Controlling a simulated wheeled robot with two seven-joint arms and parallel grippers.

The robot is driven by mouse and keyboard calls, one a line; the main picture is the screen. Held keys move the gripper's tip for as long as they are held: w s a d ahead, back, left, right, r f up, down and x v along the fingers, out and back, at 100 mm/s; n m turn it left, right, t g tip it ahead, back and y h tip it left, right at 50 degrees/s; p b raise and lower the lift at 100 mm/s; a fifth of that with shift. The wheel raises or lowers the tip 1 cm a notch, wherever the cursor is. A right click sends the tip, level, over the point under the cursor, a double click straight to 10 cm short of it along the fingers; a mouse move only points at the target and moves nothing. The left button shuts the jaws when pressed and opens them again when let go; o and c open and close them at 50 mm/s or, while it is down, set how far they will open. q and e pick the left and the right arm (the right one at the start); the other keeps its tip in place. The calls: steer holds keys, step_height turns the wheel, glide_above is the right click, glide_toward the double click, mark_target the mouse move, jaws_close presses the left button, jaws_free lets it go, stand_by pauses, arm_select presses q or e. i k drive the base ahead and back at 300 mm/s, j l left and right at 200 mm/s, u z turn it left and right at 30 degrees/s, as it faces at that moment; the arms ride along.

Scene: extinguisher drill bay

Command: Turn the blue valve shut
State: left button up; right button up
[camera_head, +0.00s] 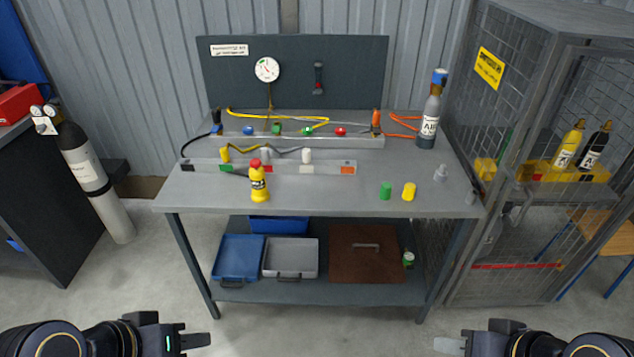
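A small blue valve knob (248,131) sits on the rear grey manifold bar (350,142) at the back of the workbench, left of a green knob (277,129). Its exact turn position is too small to tell. My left gripper (196,341) is at the bottom left, in front of the bench and well away from the valve. My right gripper (449,344) is at the bottom right, also in front of the bench. Neither gripper touches anything I can see; their finger gaps are not clear.
The bench top (330,195) holds a yellow bottle with a red cap (259,182), green (386,190) and yellow (409,191) cylinders, and a grey bottle (430,117). A front bar (280,168) lies before the manifold. A mesh cage (490,130) stands at right.

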mark_target(248, 129)
steer(key=i+j+u, duration=0.25)
steer(key=i+j, duration=0.15)
steer(key=i+j+u, duration=0.25)
steer(key=i+j, duration=0.2)
steer(key=i+j+u, duration=0.2)
steer(key=i+j, duration=0.15)
steer(key=i+j+u, duration=0.25)
steer(key=i, duration=0.35)
